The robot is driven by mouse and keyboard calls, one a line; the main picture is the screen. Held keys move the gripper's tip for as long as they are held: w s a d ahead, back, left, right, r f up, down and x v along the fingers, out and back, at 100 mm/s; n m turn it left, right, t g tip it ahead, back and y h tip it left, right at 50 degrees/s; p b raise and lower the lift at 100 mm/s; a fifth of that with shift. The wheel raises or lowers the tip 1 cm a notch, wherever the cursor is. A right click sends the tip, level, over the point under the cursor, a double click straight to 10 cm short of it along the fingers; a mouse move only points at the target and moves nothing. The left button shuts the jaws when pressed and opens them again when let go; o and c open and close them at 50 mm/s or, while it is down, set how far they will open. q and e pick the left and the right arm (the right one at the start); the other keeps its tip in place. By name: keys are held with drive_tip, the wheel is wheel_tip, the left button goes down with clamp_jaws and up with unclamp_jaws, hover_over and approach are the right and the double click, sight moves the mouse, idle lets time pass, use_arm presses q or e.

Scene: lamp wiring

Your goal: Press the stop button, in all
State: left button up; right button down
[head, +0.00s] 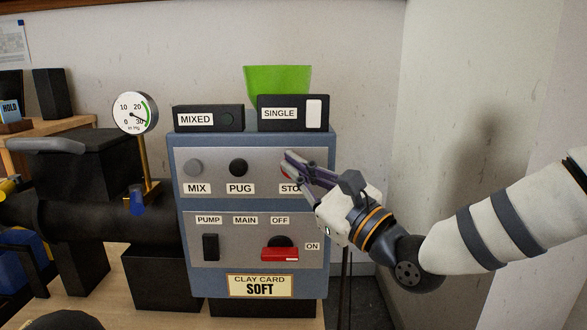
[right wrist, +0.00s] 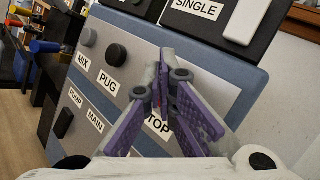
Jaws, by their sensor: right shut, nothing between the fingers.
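The stop button (head: 284,171) sits at the right of the upper row on the blue control box (head: 255,140). Only a sliver of red shows beside my fingers. Its label, partly covered, reads "STO" in the head view and "TOP" in the right wrist view (right wrist: 158,125). My right gripper (head: 289,158) is shut and empty, with its fingertips in front of the button. I cannot tell whether they touch it. In the right wrist view the purple fingers (right wrist: 160,75) are together and hide the button. My left gripper is not in view.
The grey MIX button (head: 194,167) and black PUG button (head: 238,167) lie left of the stop button. Below are a black pump switch (head: 210,247) and a red main handle (head: 280,254). MIXED (head: 208,118) and SINGLE (head: 293,113) boxes stand on top. A gauge (head: 135,113) stands left.

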drive_tip(key=shift+w+d+r, duration=0.1)
drive_tip(key=shift+w+d, duration=0.05)
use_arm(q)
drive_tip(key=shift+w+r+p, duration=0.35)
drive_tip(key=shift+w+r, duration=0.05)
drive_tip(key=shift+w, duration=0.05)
use_arm(e)
drive_tip(key=shift+s+f, duration=0.2)
drive_tip(key=shift+s, duration=0.7)
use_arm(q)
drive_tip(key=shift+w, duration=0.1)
use_arm(e)
drive_tip(key=shift+s, duration=0.1)
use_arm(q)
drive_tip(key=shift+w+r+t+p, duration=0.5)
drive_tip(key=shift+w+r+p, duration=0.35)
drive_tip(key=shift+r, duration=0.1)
use_arm(e)
drive_tip(key=s, duration=0.5)
